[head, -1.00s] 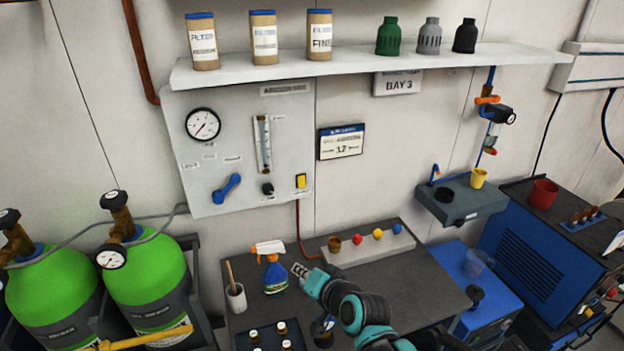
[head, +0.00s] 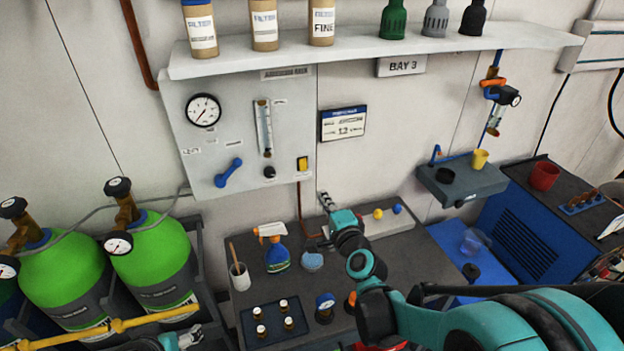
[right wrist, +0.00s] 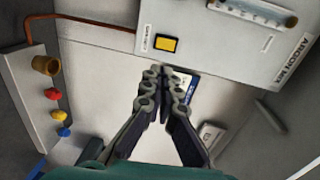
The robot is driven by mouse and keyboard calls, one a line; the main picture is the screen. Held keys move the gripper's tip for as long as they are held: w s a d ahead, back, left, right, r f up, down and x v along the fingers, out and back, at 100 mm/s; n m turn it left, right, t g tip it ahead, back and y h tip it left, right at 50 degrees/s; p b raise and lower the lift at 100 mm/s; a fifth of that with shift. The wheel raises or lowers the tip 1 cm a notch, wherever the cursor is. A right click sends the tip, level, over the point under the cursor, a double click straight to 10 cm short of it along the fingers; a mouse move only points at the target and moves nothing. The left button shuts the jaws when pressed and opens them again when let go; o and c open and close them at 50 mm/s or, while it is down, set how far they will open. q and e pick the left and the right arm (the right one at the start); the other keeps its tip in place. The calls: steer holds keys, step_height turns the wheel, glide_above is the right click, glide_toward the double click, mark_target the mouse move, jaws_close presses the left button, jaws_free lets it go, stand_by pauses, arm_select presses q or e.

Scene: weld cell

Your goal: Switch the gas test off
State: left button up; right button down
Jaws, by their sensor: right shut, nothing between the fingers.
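The gas panel (head: 235,120) on the wall carries a yellow rocker switch (head: 302,163) at its lower right. The switch also shows in the right wrist view (right wrist: 166,44), on the panel's edge area with a small label beside it. My right gripper (head: 325,198) is shut and empty, below and right of the switch and apart from it. In the right wrist view its fingertips (right wrist: 165,75) are just below the switch in the picture. My left gripper (head: 188,338) shows only in part at the bottom left; its finger opening is unclear.
The panel also has a gauge (head: 203,110), a flowmeter (head: 264,128), a blue lever (head: 229,172) and a black knob (head: 269,172). A shelf (head: 350,58) juts out above. A spray bottle (head: 274,248) and small vials stand on the bench (head: 395,275) below.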

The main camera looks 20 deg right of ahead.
mark_target(305, 169)
steer(key=w, duration=0.4)
steer(key=w+f+b, duration=0.1)
steer(key=w, duration=0.8)
steer(key=shift+w+a+f+b, duration=0.25)
steer(key=shift+w+f+b, duration=0.05)
steer(key=shift+w+f, duration=0.05)
steer(key=shift+w+f+b, duration=0.15)
steer(key=shift+w+b, duration=0.15)
steer(key=shift+b, duration=0.05)
